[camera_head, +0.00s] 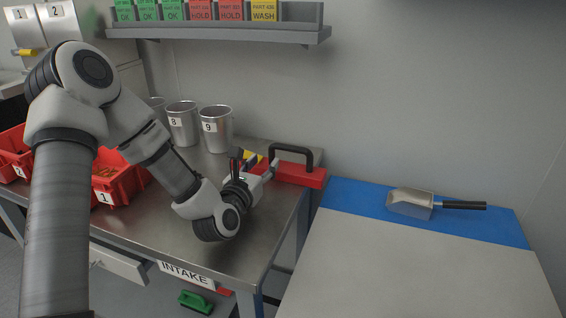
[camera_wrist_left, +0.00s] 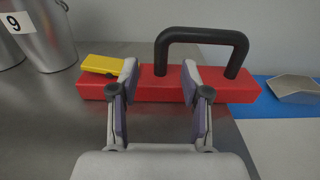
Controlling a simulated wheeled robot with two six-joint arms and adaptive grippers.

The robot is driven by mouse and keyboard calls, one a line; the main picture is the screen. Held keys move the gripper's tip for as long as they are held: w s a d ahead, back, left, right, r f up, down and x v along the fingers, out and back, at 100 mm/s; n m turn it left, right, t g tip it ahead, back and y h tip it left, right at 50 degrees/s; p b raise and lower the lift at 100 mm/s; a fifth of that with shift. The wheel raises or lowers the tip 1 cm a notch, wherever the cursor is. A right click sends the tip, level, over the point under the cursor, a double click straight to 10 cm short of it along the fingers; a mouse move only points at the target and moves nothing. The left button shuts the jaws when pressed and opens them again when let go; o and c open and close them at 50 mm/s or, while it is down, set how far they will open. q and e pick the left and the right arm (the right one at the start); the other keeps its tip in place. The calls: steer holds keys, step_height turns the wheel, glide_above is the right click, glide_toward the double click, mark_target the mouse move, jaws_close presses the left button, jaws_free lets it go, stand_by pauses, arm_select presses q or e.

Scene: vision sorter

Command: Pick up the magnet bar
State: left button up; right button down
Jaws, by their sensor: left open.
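The magnet bar (camera_head: 305,175) is a red block with a black arched handle, lying at the back right edge of the steel table. In the left wrist view the red bar (camera_wrist_left: 160,88) lies straight ahead, its black handle (camera_wrist_left: 202,36) rising at the right of centre. A yellow piece (camera_wrist_left: 102,65) sits at the bar's left end. My left gripper (camera_head: 262,165) is open, its fingertips close to the bar's near side. I cannot tell whether they touch it. My right gripper is not in view.
Steel buckets (camera_head: 217,128) stand left of the bar along the back. Red bins (camera_head: 118,180) sit at the table's left. A metal scoop (camera_head: 412,204) lies on the blue strip of the right-hand surface, which is otherwise clear. A shelf (camera_head: 225,35) with cards hangs above.

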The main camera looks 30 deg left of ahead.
mark_target(271, 156)
arm_select(q)
steer(key=x, duration=0.5)
steer(key=shift+w+f, duration=0.2)
steer(key=shift+w, duration=0.2)
steer(key=shift+s, duration=0.1)
steer(key=shift+c, duration=0.7)
jaws_close()
steer(key=shift+r, duration=0.1)
steer(key=shift+r, duration=0.15)
